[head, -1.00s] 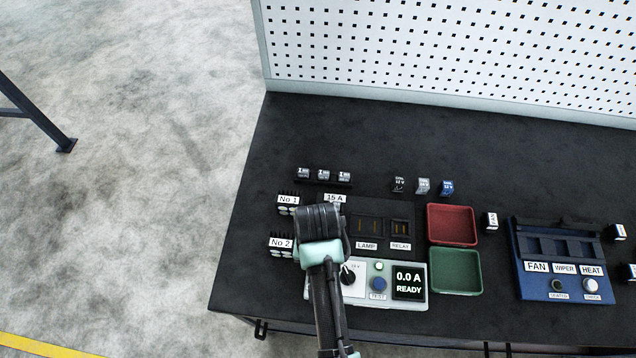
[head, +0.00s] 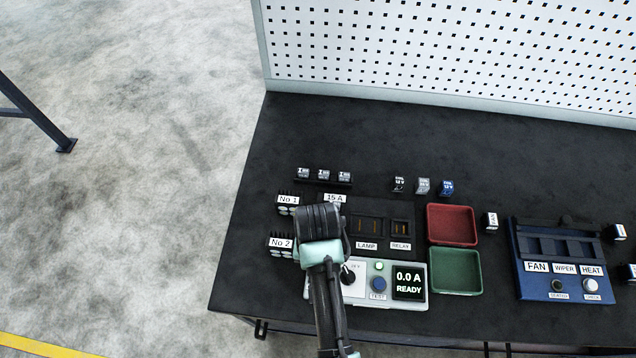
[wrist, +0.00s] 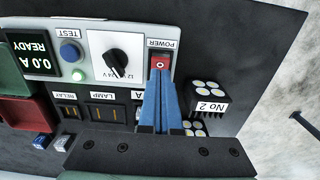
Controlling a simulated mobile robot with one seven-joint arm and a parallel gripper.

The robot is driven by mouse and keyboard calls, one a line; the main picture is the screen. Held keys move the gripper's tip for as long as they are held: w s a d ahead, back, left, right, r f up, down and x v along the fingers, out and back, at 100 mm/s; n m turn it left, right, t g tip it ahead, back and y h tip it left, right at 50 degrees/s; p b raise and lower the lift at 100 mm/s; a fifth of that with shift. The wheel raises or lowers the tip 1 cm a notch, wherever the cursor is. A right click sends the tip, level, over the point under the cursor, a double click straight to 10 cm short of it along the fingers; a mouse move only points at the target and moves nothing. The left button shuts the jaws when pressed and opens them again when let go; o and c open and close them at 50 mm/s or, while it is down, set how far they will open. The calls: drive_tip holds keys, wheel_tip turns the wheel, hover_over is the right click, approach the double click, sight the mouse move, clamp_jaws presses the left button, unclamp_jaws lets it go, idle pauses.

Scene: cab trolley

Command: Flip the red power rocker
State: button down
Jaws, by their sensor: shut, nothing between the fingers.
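The red power rocker (wrist: 160,62) sits on the white panel of the tester in the wrist view, just under the POWER label (wrist: 162,43). A white circle mark shows on its face. My gripper (wrist: 160,76) is shut and empty. Its blue fingertips are at the rocker's lower edge in that view and cover part of it; I cannot tell whether they touch it. In the head view my arm covers the rocker and the fingers. The tester's display (head: 408,282) reads 0.0 A READY, and a green lamp (head: 379,266) shows beside it.
A black dial (wrist: 115,65) and a blue TEST button (wrist: 69,52) are beside the rocker. The No 2 block (wrist: 207,92) stands close on the other side. Red (head: 453,208) and green (head: 432,277) trays and a blue fuse box (head: 518,275) are to the right in the head view.

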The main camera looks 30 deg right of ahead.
drive_tip(key=shift+f+b, duration=0.9)
drive_tip(key=shift+f, duration=0.55)
idle(0.5)
drive_tip(key=shift+r, duration=0.1)
wheel_tip(320, 180, up, 7)
drive_tip(key=p, duration=0.8)
drive_tip(key=shift+w, duration=0.1)
idle(0.4)
